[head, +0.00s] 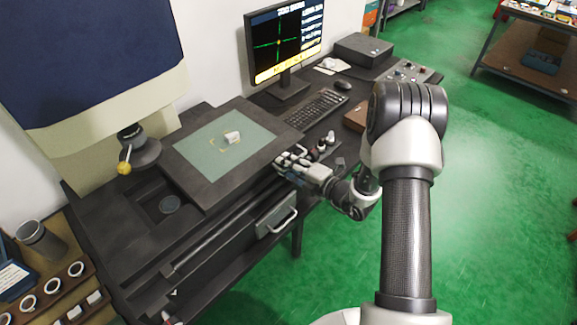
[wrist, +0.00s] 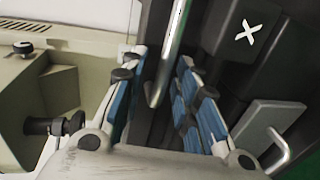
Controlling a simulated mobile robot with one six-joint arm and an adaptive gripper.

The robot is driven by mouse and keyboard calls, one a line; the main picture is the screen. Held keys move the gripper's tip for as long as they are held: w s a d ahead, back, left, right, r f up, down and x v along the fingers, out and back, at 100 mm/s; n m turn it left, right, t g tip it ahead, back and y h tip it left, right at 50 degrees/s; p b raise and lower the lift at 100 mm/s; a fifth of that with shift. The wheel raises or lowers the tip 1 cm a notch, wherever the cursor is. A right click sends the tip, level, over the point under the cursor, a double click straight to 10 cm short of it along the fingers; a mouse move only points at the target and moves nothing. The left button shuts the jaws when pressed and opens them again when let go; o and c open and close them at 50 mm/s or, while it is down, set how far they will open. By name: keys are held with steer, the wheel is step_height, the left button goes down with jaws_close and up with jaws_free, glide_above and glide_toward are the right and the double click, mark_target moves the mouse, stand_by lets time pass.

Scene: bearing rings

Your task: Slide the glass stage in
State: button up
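The glass stage (head: 190,148) is a pale green glass plate in a wide dark frame, seen in the head view on top of the measuring machine. A small white ring-like part (head: 232,137) sits on the glass. My gripper (head: 281,162) is beside the frame's right edge; contact cannot be told. In the wrist view my gripper (wrist: 160,68) is open, its blue-padded fingers apart. A shiny metal bar (wrist: 168,55) shows between them, apart from both pads; its depth is unclear. A silver handle (head: 283,222) is on the machine's front, and a handle shows at the wrist view's lower right (wrist: 279,150).
The machine's blue and cream head (head: 85,45) stands at the left, with a yellow-tipped knob (head: 124,167) below. A keyboard (head: 316,110) and monitor (head: 288,40) are behind. A wooden rack with rings (head: 50,285) is at the lower left. Green floor is open at right.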

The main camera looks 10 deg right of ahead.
steer(key=shift+f, duration=0.1)
jaws_close()
steer(key=shift+s+a, duration=0.15)
stand_by(0.4)
